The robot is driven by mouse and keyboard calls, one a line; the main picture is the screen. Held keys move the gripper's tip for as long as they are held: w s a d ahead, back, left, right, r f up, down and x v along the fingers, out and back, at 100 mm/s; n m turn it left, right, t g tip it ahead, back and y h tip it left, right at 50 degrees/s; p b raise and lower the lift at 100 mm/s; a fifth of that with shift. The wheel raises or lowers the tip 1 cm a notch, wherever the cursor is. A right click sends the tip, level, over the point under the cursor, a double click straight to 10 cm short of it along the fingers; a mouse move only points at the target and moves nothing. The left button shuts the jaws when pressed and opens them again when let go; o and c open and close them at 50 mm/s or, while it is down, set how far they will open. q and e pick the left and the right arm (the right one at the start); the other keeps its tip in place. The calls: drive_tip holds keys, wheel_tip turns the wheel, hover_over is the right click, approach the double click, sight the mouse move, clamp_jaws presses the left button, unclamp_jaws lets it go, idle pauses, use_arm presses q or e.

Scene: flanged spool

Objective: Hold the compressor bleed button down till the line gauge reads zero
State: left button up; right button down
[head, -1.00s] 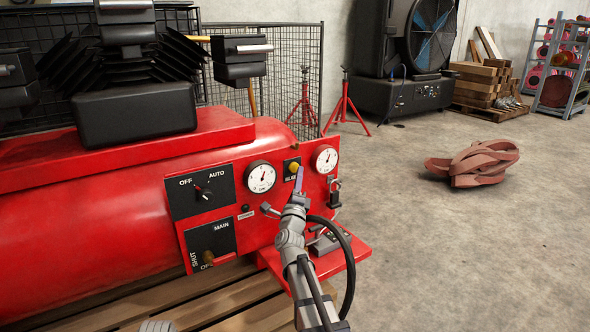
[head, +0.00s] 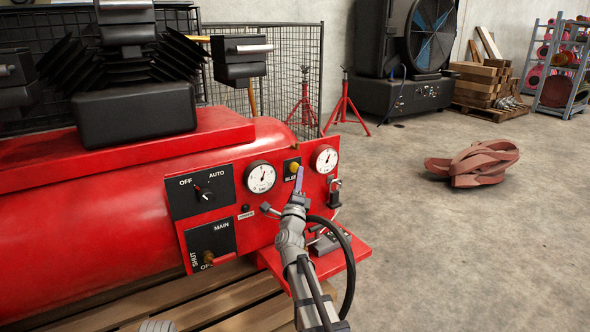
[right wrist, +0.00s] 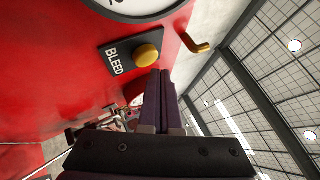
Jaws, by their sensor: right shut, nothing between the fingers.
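The yellow bleed button (head: 294,167) sits on a small black plate marked BLEED on the red compressor panel. In the right wrist view the button (right wrist: 147,56) stands out from its plate. My right gripper (head: 299,172) is shut and empty. Its dark purple fingertips (right wrist: 161,73) are right beside the button's edge; I cannot tell whether they touch it. Two white gauges flank the button, a left one (head: 261,178) and a right one (head: 325,159). Both needles point roughly upward; their numbers and names are too small to read. My left gripper is not in view.
An OFF/AUTO switch plate (head: 201,192) and a MAIN valve plate (head: 211,247) are left of the gauges. A red shelf (head: 343,255) juts out below my right arm. A wooden pallet (head: 200,300) lies underneath. The concrete floor to the right is largely open.

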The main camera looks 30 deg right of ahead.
drive_tip(key=shift+w, duration=0.4)
drive_tip(key=shift+w+a, duration=0.1)
drive_tip(key=shift+w, duration=0.4)
idle(1.9)
idle(1.2)
drive_tip(key=shift+s, duration=0.95)
drive_tip(key=shift+s+d, duration=0.15)
drive_tip(key=shift+s, duration=1.1)
drive_tip(key=shift+s+d, duration=0.15)
drive_tip(key=shift+s, duration=1.1)
